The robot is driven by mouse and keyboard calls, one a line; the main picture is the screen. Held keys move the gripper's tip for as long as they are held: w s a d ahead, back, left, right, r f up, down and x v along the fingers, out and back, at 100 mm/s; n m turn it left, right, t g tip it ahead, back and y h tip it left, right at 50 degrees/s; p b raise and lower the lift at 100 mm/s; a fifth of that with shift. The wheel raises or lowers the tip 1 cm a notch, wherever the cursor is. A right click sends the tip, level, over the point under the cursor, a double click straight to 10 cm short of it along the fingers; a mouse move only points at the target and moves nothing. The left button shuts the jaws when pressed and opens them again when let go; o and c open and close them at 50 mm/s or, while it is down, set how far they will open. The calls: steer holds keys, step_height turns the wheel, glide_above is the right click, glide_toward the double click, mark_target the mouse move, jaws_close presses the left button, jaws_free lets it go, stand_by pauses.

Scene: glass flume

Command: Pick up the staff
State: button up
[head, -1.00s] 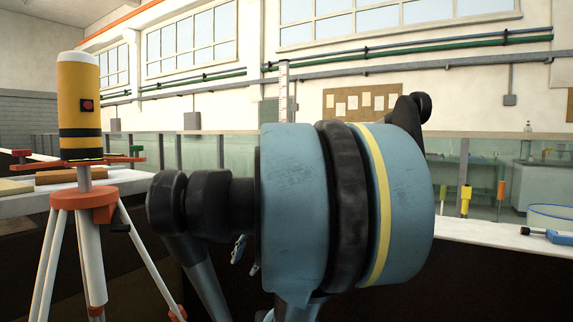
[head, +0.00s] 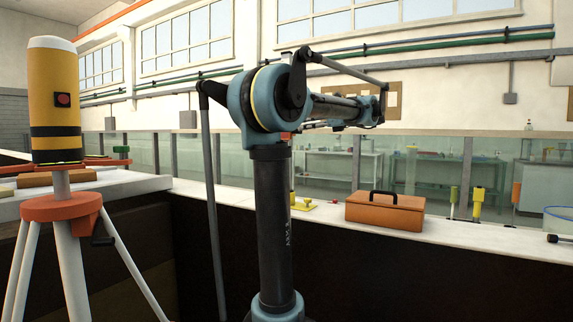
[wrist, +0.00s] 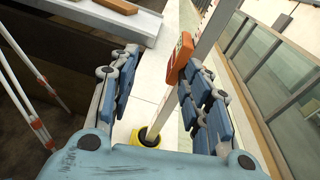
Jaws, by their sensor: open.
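The staff (wrist: 163,112) is a pale upright rod with red marks, seen in the wrist view. Its foot is in a yellow base (wrist: 147,138), and an orange block (wrist: 180,58) is fixed on it. My gripper (wrist: 158,62) is open. The staff shows in the gap between its fingers, closer to the right finger, and the orange block overlaps that finger's tip in the picture. I cannot tell whether they touch. In the head view my arm hides most of the staff; the yellow base (head: 303,204) shows beside my arm's column.
The base stands on a pale ledge (head: 330,208) along a glass wall (head: 235,165). An orange toolbox (head: 385,211) sits to its right, with yellow-handled tools (head: 477,200) beyond. A tripod with a yellow instrument (head: 54,100) stands at the left. A dark drop lies before the ledge.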

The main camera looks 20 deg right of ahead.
steer(key=d+r+m+t, duration=0.2)
steer(key=d+r, duration=0.2)
steer(key=d, duration=0.2)
steer(key=x, duration=1.1)
steer(key=shift+w+d, duration=0.1)
steer(key=shift+w, duration=0.2)
steer(key=x, duration=0.5)
steer(key=shift+w+f, duration=0.2)
steer(key=shift+w, duration=0.05)
steer(key=shift+c, duration=0.3)
steer(key=shift+r, duration=0.1)
jaws_close()
